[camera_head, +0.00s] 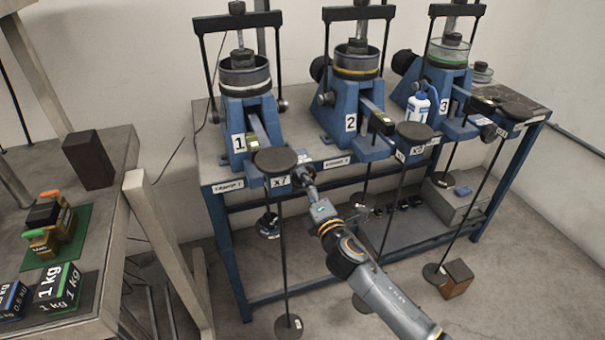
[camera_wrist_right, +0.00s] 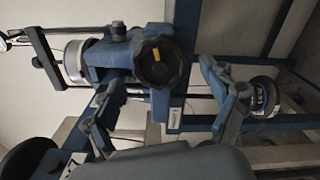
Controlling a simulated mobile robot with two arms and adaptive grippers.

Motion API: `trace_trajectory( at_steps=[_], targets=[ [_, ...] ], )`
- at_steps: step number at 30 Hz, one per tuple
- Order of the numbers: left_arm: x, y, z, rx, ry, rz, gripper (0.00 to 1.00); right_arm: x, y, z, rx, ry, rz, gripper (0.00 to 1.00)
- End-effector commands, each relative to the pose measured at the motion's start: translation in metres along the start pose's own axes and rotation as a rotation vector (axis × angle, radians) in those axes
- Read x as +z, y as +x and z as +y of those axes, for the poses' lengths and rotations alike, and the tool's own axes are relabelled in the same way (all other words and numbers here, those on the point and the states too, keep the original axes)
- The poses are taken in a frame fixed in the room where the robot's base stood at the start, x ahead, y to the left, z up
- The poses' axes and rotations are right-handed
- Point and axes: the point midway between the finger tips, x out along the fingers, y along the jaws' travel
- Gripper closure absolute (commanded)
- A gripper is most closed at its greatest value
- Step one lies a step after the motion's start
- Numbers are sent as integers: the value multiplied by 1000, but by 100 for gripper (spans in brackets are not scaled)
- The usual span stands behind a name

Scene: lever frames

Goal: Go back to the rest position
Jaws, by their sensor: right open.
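My right arm comes in from the lower right in the head view. Its gripper (camera_head: 306,178) is beside the black round plate (camera_head: 276,160) marked x7, in front of lever frame 1 (camera_head: 240,125). In the right wrist view the two fingers of the gripper (camera_wrist_right: 165,105) stand wide apart with nothing between them. A black knob (camera_wrist_right: 162,62) with a yellow mark shows beyond the fingers. A dark round weight (camera_wrist_right: 264,97) is beyond the finger on the right; I cannot tell whether they touch. My left gripper is in neither view.
Lever frame 2 (camera_head: 352,110) and lever frame 3 (camera_head: 432,90) stand on the same blue-legged bench (camera_head: 222,183). Rods with round feet hang before it. A brown block (camera_head: 457,278) lies on the floor. A side table (camera_head: 120,160) at left holds weights (camera_head: 58,288).

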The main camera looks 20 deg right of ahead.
Motion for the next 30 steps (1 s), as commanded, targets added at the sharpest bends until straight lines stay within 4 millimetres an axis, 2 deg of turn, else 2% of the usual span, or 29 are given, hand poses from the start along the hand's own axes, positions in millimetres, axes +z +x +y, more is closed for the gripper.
trace_trajectory(
  at_steps=[6, 17, 20, 23, 25, 28, 30],
  targets=[
    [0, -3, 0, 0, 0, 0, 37, 0, -15, 0, 0, 0, -1, 15],
    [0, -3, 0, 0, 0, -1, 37, 0, -15, 0, 0, -1, -1, 15],
    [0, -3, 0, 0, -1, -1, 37, -1, -16, -7, -14, 10, 2, 15],
    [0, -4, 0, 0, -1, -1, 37, -7, -18, -37, -76, 63, 11, 15],
    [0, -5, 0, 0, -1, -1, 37, -14, -25, -74, -153, 133, 19, 15],
    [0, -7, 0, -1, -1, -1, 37, -28, -44, -144, -298, 269, 21, 15],
    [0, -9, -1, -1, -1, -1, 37, -39, -64, -193, -406, 374, 9, 15]
  ],
)
